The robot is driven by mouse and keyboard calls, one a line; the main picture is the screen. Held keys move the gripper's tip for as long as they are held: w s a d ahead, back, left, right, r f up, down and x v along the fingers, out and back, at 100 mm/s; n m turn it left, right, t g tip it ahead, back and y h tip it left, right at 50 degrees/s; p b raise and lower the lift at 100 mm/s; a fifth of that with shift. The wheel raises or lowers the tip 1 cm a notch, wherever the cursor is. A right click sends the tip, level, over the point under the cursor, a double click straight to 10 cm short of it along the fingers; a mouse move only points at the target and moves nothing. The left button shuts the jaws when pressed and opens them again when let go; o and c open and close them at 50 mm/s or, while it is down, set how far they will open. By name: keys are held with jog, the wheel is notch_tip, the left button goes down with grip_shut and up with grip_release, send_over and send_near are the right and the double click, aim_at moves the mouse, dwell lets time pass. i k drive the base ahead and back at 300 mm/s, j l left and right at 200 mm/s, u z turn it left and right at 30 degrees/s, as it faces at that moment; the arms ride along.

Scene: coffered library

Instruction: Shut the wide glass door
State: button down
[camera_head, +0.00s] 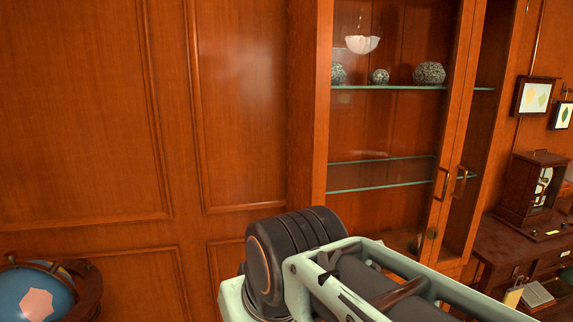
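A wooden cabinet has a wide glass door (323,130) with a wood frame, in the upper middle of the head view. A dark pull handle (441,184) is on its right stile, close to a brass handle (461,181) on the narrower-looking glazed part to the right. I cannot tell whether the wide door is fully shut or slightly ajar. Its lower part is hidden behind my arm. My arm crosses the lower middle and right, in front of the cabinet. My gripper is not in view.
Glass shelves (385,174) hold patterned round ornaments (429,73) inside. A globe (38,296) stands at lower left. A desk (500,250) with a wooden instrument case (530,196) and an open book (537,295) is at right. Panelled wall (85,110) fills the left.

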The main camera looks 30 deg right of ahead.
aim_at(324, 10)
jog(key=l+z, duration=0.1)
jog(key=l, duration=0.5)
jog(key=i+l, duration=0.1)
jog(key=l, duration=0.45)
jog(key=l+z, duration=0.15)
jog(key=l, duration=0.4)
jog(key=i+l+z, duration=0.1)
jog(key=l, duration=0.5)
jog(key=i, duration=0.05)
